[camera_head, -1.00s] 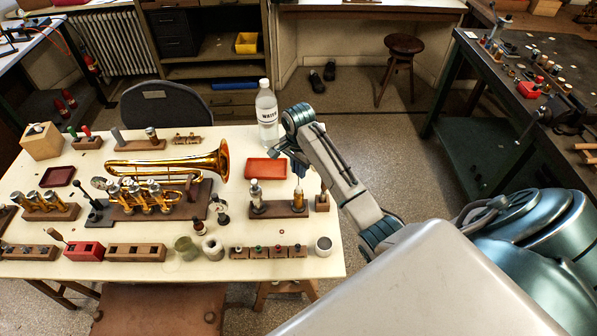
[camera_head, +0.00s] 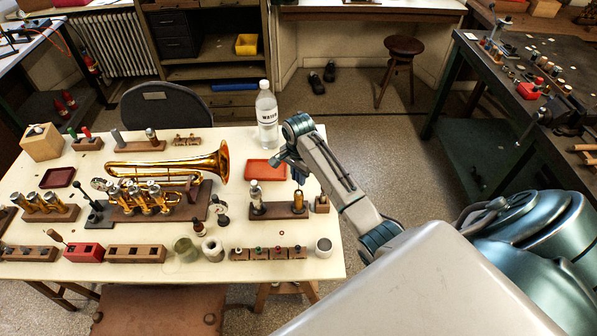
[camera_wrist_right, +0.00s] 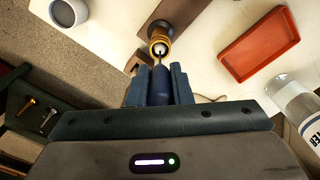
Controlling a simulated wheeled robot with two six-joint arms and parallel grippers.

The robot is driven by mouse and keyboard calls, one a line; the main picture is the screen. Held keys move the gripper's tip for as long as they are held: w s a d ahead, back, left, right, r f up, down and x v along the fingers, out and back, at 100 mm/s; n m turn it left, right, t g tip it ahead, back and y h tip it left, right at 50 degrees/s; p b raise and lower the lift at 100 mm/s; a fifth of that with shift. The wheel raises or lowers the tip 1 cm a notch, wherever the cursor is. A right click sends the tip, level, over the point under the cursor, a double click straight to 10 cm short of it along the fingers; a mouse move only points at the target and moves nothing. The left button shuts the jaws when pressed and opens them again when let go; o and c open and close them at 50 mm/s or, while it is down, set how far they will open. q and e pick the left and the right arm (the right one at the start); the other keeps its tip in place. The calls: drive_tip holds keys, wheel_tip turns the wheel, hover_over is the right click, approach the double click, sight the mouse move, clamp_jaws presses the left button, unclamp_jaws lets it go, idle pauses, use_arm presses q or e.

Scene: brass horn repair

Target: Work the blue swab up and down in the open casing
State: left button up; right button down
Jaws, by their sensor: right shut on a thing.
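The open brass casing (camera_head: 299,201) stands upright on a wooden stand (camera_head: 278,211) at the table's right side. It also shows in the right wrist view (camera_wrist_right: 160,31), with its round mouth facing the gripper. My right gripper (camera_head: 300,178) is above the casing. In the right wrist view the gripper (camera_wrist_right: 159,82) is shut on the blue swab (camera_wrist_right: 160,88). A thin rod runs from the swab's blue handle to the casing mouth and seems to enter it; its lower end is hidden. My left gripper is not in view.
A red tray (camera_head: 265,169) and a water bottle (camera_head: 266,115) stand behind the casing. A silver-topped piece (camera_head: 256,195) shares the stand. A white cup (camera_head: 323,247) is near the front right corner. The brass horn (camera_head: 170,165) lies to the left.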

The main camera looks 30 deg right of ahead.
drive_tip(key=shift+r, duration=1.75)
drive_tip(key=shift+f, duration=0.1)
idle(0.6)
drive_tip(key=shift+r, duration=0.2)
drive_tip(key=shift+r, duration=2.4)
drive_tip(key=shift+s+f, duration=0.1)
